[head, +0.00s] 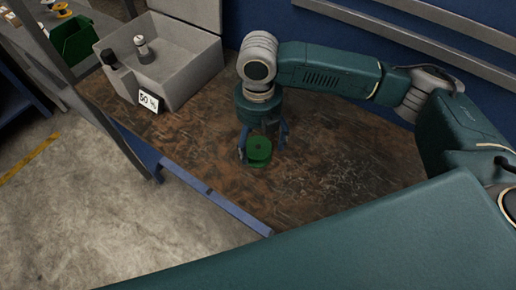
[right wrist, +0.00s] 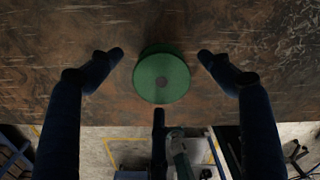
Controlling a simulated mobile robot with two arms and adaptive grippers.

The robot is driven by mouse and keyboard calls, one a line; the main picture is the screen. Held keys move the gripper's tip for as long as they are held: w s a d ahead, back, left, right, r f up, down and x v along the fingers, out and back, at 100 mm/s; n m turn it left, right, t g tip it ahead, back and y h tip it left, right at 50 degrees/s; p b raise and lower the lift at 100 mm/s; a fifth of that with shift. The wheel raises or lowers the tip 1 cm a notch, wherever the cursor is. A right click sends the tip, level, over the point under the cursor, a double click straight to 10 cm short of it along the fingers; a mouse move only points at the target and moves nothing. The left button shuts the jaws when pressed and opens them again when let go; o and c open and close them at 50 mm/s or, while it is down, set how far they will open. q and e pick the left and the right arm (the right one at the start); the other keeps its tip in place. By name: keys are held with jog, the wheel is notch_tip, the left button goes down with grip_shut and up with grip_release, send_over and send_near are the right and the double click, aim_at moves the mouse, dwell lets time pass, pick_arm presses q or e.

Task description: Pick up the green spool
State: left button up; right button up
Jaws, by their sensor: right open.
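The green spool (head: 259,150) stands on the brown worktable (head: 330,190) near its front edge. In the right wrist view the spool (right wrist: 161,76) is seen end-on, between and a little beyond the fingertips. My right gripper (head: 264,147) points down over the spool with a finger on either side. In the right wrist view the gripper (right wrist: 160,55) is wide open, with gaps between both fingertips and the spool. My left gripper is not in view.
A green bin (head: 74,40) sits further left. A blue rail (head: 215,197) runs along the front edge. The table right of the spool is clear.

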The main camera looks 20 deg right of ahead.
aim_at(259, 145)
notch_tip(259, 145, down, 2)
jog(key=shift+f, duration=0.65)
jog(key=shift+c, duration=0.5)
jog(key=c, duration=1.2)
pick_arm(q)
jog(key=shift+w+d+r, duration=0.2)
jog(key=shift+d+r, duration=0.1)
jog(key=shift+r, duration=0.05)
pick_arm(e)
jog(key=shift+o, duration=0.2)
